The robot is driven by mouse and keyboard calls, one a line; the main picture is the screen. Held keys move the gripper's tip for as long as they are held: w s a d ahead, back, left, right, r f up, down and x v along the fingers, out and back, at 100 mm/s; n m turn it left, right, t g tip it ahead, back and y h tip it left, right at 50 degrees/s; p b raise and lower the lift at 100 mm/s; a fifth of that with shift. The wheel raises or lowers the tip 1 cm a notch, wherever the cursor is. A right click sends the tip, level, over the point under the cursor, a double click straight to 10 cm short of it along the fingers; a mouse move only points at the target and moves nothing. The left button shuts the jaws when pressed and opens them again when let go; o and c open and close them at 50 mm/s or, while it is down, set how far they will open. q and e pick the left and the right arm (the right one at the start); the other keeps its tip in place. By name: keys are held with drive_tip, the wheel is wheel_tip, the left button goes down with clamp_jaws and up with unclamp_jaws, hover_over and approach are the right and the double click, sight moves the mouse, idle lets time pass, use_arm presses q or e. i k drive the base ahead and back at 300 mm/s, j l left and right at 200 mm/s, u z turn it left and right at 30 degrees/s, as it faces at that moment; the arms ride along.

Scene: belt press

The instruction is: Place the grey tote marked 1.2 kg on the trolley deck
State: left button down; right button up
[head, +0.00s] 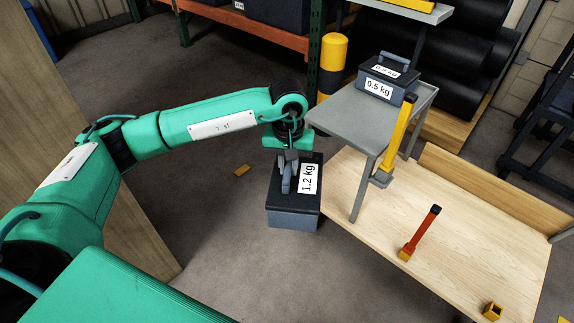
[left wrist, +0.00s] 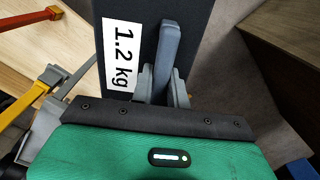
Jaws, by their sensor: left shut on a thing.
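The grey tote marked 1.2 kg (head: 293,217) has a dark lid with a white label and a raised grey handle. My left gripper (head: 289,176) is shut on that handle from above. The tote looks upright and held over the carpet, left of the light wooden deck (head: 440,215); its exact height is unclear. In the left wrist view the fingers (left wrist: 160,88) clasp the handle beside the label on the tote's lid (left wrist: 200,45). A grey raised top on legs (head: 338,118) stands at the wooden deck's far left side. Which surface is the trolley deck is not marked. My right gripper is out of view.
Another tote marked 0.5 kg (head: 388,82) sits on the grey top. A yellow lever (head: 396,140) and a red-orange lever (head: 421,232) rise near or over the wooden deck. A yellow bollard (head: 332,65) stands behind. Much of the wooden deck is bare.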

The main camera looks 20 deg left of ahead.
sight(464, 235)
drive_tip(key=z, duration=1.4)
drive_tip(key=i+l+z, duration=0.15)
drive_tip(key=i, duration=0.3)
drive_tip(key=i+l+z, duration=0.2)
drive_tip(key=i, duration=0.3)
